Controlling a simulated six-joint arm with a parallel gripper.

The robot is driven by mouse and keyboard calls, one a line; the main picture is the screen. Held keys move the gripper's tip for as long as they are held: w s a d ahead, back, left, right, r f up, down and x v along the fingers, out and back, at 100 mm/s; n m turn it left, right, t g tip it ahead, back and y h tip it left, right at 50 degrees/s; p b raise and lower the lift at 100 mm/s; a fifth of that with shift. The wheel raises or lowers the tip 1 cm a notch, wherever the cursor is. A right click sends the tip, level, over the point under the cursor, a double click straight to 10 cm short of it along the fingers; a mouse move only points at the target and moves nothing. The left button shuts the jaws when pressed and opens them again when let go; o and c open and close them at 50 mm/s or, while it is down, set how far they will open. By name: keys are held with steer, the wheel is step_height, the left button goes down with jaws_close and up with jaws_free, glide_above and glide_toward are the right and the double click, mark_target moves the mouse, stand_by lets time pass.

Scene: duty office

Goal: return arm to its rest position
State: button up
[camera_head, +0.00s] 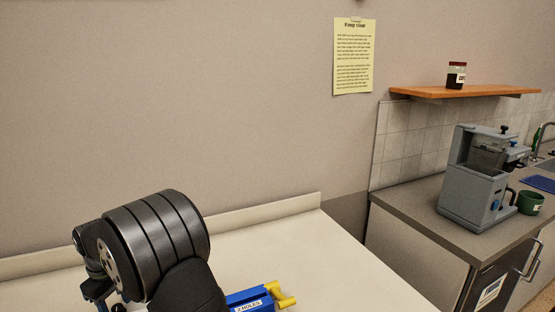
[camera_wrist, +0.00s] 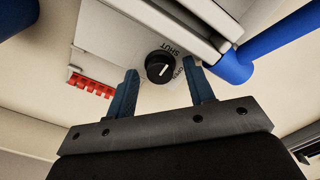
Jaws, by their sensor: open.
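My arm (camera_head: 155,245) rises into the lower left of the head view, bent over the pale desk (camera_head: 330,255). In the wrist view my gripper (camera_wrist: 160,72) is open, with its two dark blue fingers apart and nothing held between them. A round black knob (camera_wrist: 158,67) on a white panel shows in the gap between the fingertips. The panel is lettered SHUT, with a second word partly hidden by a finger. I cannot tell whether the fingers touch the knob.
Red toothed pieces (camera_wrist: 92,86) are left of the fingers. The counter at right holds a grey coffee machine (camera_head: 476,185) and a green mug (camera_head: 530,202). A shelf (camera_head: 465,92) bears a jar.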

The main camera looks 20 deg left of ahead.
stand_by(0.3)
step_height(320, 180, up, 18)
step_height(320, 180, down, 18)
steer(key=shift+r, duration=0.25)
steer(key=shift+f, duration=0.35)
steer(key=m, duration=0.4)
steer(key=shift+r, duration=0.1)
steer(key=m, duration=0.9)
steer(key=shift+m, duration=1.9)
